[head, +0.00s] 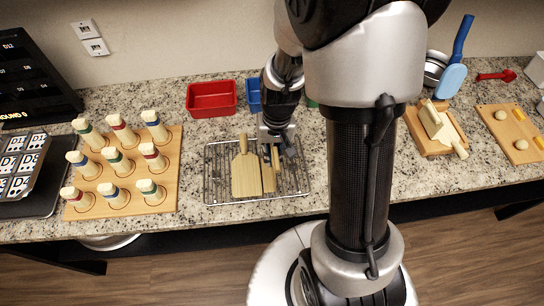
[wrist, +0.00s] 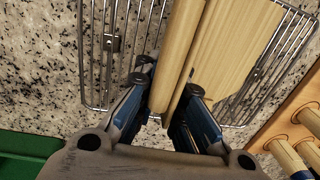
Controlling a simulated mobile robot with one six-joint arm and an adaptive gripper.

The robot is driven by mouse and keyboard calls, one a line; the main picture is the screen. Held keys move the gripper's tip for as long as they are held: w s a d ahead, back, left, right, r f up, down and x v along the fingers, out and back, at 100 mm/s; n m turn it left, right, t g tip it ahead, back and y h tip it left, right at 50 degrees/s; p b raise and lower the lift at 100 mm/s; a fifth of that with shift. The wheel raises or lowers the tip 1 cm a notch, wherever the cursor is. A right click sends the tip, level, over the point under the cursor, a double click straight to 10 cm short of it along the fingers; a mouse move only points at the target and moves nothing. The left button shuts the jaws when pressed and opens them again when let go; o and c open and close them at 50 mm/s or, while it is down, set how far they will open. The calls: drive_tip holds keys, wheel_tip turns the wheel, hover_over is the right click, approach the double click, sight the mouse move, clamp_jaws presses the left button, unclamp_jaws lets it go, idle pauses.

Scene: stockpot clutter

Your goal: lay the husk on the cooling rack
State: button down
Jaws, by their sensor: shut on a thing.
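A long tan, wood-like piece, which I take to be the husk (head: 269,180), is between the fingers of my gripper (head: 271,156). In the wrist view my gripper (wrist: 168,88) is shut on this husk (wrist: 178,45), which extends away over the cooling rack (wrist: 98,60). In the head view the cooling rack (head: 216,190) lies on the counter below my gripper. A flat tan paddle (head: 245,176) lies on the rack just left of the husk. The husk overlaps the paddle (wrist: 235,50) in the wrist view. I cannot tell whether the husk touches the rack.
A wooden board with several pegs (head: 160,197) stands left of the rack. Behind the rack are a red tray (head: 211,99) and a blue tray (head: 254,96).

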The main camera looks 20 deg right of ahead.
drive_tip(key=shift+f, duration=0.35)
drive_tip(key=shift+f, duration=0.2)
drive_tip(key=c, duration=1.7)
unclamp_jaws()
